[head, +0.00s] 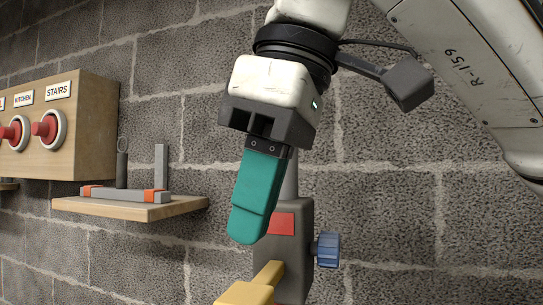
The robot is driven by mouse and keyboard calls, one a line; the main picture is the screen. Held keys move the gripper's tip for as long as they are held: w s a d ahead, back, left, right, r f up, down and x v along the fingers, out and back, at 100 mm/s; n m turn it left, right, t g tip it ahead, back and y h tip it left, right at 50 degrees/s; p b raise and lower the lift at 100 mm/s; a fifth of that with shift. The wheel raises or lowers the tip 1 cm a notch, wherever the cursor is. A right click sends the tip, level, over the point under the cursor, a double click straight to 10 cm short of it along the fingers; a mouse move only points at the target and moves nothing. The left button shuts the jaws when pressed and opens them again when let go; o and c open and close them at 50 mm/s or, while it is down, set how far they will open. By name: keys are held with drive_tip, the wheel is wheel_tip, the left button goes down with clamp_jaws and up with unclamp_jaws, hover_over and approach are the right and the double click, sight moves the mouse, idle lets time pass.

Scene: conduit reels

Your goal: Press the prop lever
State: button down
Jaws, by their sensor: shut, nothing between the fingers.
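A grey upright block (297,222) stands in front of the wall at the lower middle, with a red patch (281,223) on its face and a grey rod rising from its top. A yellow lever (262,282) sticks out of its front toward the camera, its near end cut off by the bottom edge. I take this as the prop lever. A ribbed blue knob (327,250) is on the block's right side. My gripper (247,226), with teal fingers, is shut and empty. It points down above the lever, apart from it in the picture, and partly hides the block.
At left, a wooden box (97,105) carries red buttons, with labels reading KITCHEN (24,97) and STAIRS (59,90). Below it, a wooden shelf (175,209) holds a grey bar with orange bands (125,193). The block wall right of the knob is bare.

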sight(243, 293)
drive_tip(key=shift+f+b, duration=1.95)
drive_tip(key=shift+f, duration=0.05)
